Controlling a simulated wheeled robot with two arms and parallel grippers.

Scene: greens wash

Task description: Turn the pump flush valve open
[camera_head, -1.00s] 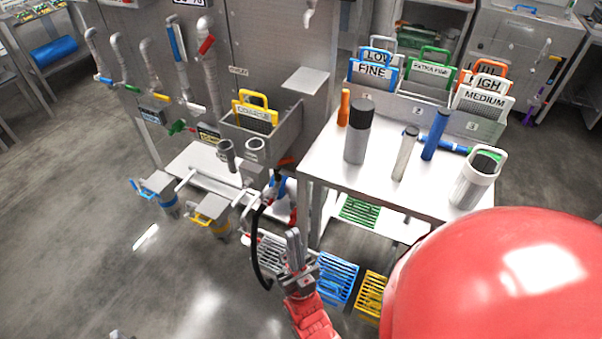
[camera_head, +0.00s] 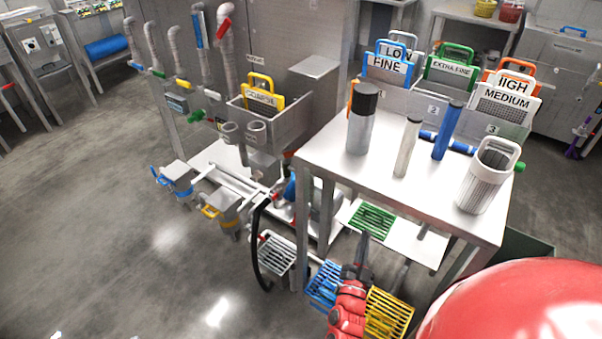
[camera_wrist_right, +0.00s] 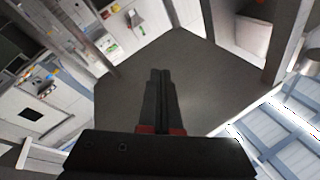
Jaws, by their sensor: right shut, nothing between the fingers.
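The pump flush valve cannot be singled out with certainty. Low beside the table, a partly hidden blue body (camera_head: 290,190), perhaps the pump, sits among pipes behind the table leg. A black hose (camera_head: 257,250) hangs in a loop in front of it. My right gripper (camera_head: 363,243) is shut and empty, low in front of the table and right of the hose, apart from both. In the right wrist view its two dark fingers (camera_wrist_right: 159,75) lie together over bare grey floor. My left gripper is not in view.
The steel table (camera_head: 330,150) bears a black-topped bottle (camera_head: 361,125), a blue cylinder (camera_head: 446,130) and a white basket (camera_head: 482,185). A blue rack (camera_head: 324,285) and a yellow rack (camera_head: 388,315) flank my right arm.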

